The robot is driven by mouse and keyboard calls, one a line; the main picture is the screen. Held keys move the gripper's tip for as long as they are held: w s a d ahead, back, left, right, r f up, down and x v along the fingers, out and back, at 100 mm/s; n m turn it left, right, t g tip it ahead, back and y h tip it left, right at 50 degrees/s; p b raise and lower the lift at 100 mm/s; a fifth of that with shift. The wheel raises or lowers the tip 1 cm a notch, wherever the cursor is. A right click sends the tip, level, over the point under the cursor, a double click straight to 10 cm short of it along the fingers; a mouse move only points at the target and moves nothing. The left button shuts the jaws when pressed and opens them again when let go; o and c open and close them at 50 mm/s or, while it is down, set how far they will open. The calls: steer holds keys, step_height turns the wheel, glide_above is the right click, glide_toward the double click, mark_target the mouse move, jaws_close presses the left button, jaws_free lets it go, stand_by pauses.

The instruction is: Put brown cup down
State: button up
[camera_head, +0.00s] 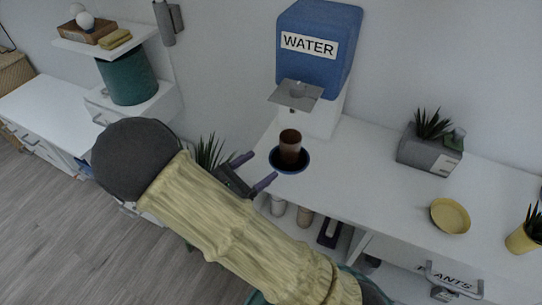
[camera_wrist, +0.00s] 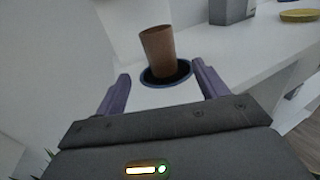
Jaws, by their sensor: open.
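The brown cup (camera_head: 290,146) stands upright on a dark blue dish (camera_head: 276,165) on the white desk, below the spout of the blue water dispenser (camera_head: 318,62). In the wrist view the cup (camera_wrist: 158,50) stands on the dish (camera_wrist: 182,75) beyond my fingertips and looks slightly tilted in the picture. My gripper (camera_head: 252,169) is open and empty, just left of the dish in the head view. In the wrist view the two purple fingers of my gripper (camera_wrist: 163,84) are spread apart, with a gap between them and the cup.
A grey planter (camera_head: 430,150), a yellow bowl (camera_head: 450,215) and a yellow pot (camera_head: 523,238) stand on the desk to the right. A plant (camera_head: 208,152) is behind my arm. Several items sit on the shelf below. The desktop between dish and planter is clear.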

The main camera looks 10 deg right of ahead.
steer(key=shift+v, duration=0.75)
